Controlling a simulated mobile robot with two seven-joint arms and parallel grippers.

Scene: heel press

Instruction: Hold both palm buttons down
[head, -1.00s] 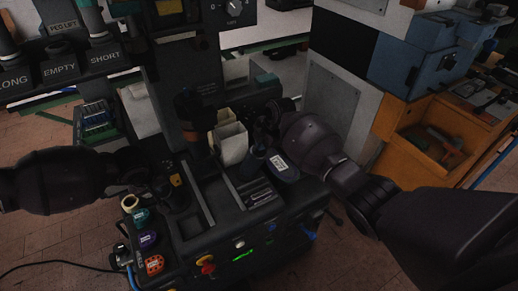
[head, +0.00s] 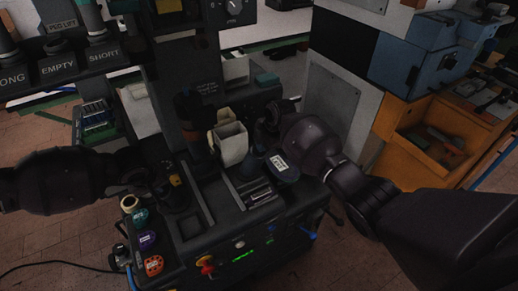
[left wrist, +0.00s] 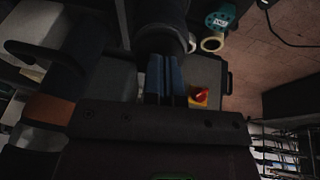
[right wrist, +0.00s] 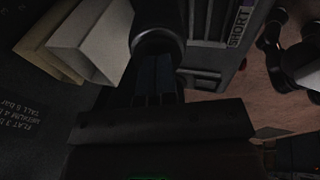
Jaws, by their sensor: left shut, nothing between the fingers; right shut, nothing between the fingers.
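The press (head: 215,95) stands in the middle of the head view, with dark cylindrical housings on both sides of its front bench. I take these for the palm buttons. The left one (head: 178,197) is by my left gripper (head: 162,183). The right one (head: 250,163) is by my right gripper (head: 262,135). In the left wrist view, my shut fingers (left wrist: 165,78) point at a dark round housing (left wrist: 162,25). In the right wrist view, my shut fingers (right wrist: 155,72) point at a similar rimmed housing (right wrist: 157,22). Button caps are hidden, so contact or pressing cannot be told.
A blue labelled piece (head: 282,167) lies by my right wrist. A red and yellow knob (head: 207,265) is on the front. An orange cabinet (head: 440,135) stands right.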

